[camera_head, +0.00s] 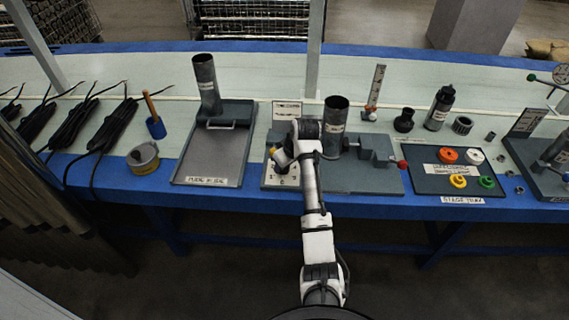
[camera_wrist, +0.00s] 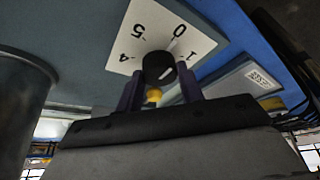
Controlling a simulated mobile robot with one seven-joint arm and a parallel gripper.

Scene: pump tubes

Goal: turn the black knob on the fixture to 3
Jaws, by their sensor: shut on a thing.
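The black knob (camera_wrist: 158,68) sits on a white dial card (camera_wrist: 200,42) in the wrist view. The numbers 4, 5, 0 and 1 show around it. The lower part of the dial is hidden by my gripper (camera_wrist: 160,84), whose two dark fingers are shut on the knob from both sides. A short white mark shows on the knob face, slanted; I cannot tell exactly which number it points to. In the head view, the grey fixture (camera_head: 375,180) stands mid-bench, with its dial card (camera_head: 288,181) at the front left, partly covered by my gripper (camera_head: 281,166).
A tall grey tube (camera_head: 336,118) stands on the fixture close to my wrist, and a clamp with a red-tipped handle (camera_head: 402,164) is to its right. A grey tray (camera_head: 212,158) lies left, and a dark tray with coloured rings (camera_head: 440,182) lies right.

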